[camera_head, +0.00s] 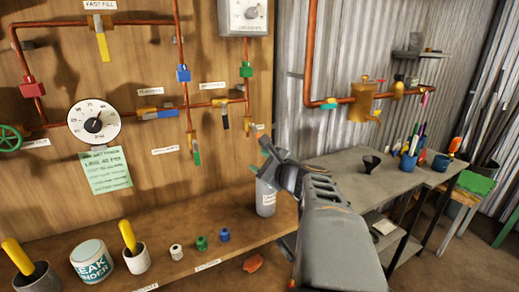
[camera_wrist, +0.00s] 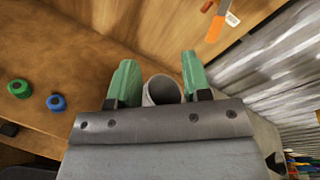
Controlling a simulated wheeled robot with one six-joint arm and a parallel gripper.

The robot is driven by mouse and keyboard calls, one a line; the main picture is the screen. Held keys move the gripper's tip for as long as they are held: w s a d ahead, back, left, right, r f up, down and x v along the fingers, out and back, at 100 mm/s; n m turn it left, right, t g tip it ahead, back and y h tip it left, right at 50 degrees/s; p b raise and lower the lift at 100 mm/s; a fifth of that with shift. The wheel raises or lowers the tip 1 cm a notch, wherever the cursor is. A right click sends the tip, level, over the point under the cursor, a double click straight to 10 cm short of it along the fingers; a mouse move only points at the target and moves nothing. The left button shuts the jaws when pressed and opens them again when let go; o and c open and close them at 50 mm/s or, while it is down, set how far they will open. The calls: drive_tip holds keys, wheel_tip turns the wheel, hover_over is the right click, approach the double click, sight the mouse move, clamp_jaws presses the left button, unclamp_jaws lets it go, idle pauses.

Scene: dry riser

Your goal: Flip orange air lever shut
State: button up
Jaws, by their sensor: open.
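Several levers sit on the copper pipes of the wooden board in the head view. An orange-and-blue lever (camera_head: 158,114) lies level, and an orange-topped dark lever (camera_head: 224,117) hangs down. A small orange lever (camera_head: 257,129) is at the board's right edge. In the wrist view, an orange lever (camera_wrist: 215,28) with a white tag hangs at the top. The small labels are unreadable, so I cannot tell which is the air lever. My gripper (camera_head: 264,156) is open with green fingers, in front of the board's right end. It also shows in the wrist view (camera_wrist: 156,78), apart from the levers.
A grey cylinder (camera_head: 265,198) stands on the wooden bench just below my gripper; its open top (camera_wrist: 162,90) shows between the fingers. A round gauge (camera_head: 94,122), green handwheel (camera_head: 10,138) and yellow lever (camera_head: 102,46) are further left. A grey table (camera_head: 350,185) stands right.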

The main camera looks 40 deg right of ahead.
sight(256, 134)
drive_tip(key=d+r+m+t+h, duration=0.1)
drive_tip(key=d+m+h, duration=0.25)
drive_tip(key=d, duration=0.25)
drive_tip(key=shift+m, duration=0.45)
drive_tip(key=w, duration=0.4)
drive_tip(key=w+d, duration=0.1)
drive_tip(key=w, duration=0.7)
drive_tip(key=shift+w+d+r, duration=0.2)
drive_tip(key=shift+d, duration=0.1)
drive_tip(key=shift+c, duration=0.3)
clamp_jaws()
